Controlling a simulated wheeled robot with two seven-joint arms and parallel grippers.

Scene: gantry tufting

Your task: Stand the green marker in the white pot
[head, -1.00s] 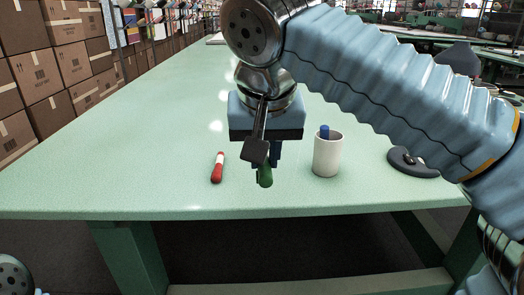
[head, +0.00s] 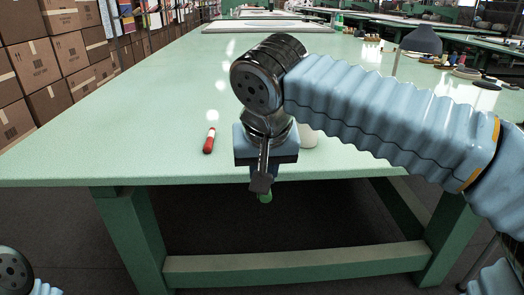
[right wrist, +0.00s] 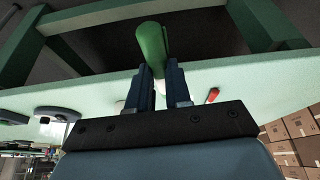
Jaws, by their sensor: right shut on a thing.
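My right gripper (head: 264,181) is shut on the green marker (head: 265,197), whose end shows below the fingers in front of the table's near edge. In the right wrist view the green marker (right wrist: 152,45) sticks out past the fingers (right wrist: 160,85). The white pot (head: 308,138) stands on the table just right of and behind my right gripper, mostly hidden by the gripper and arm. Its opening is hidden. My left gripper is out of view.
A red-and-white marker (head: 209,140) lies on the green table (head: 130,150) left of my right gripper; it also shows in the right wrist view (right wrist: 213,95). A dark lamp (head: 421,41) and small items stand at the far right. The table's left side is clear.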

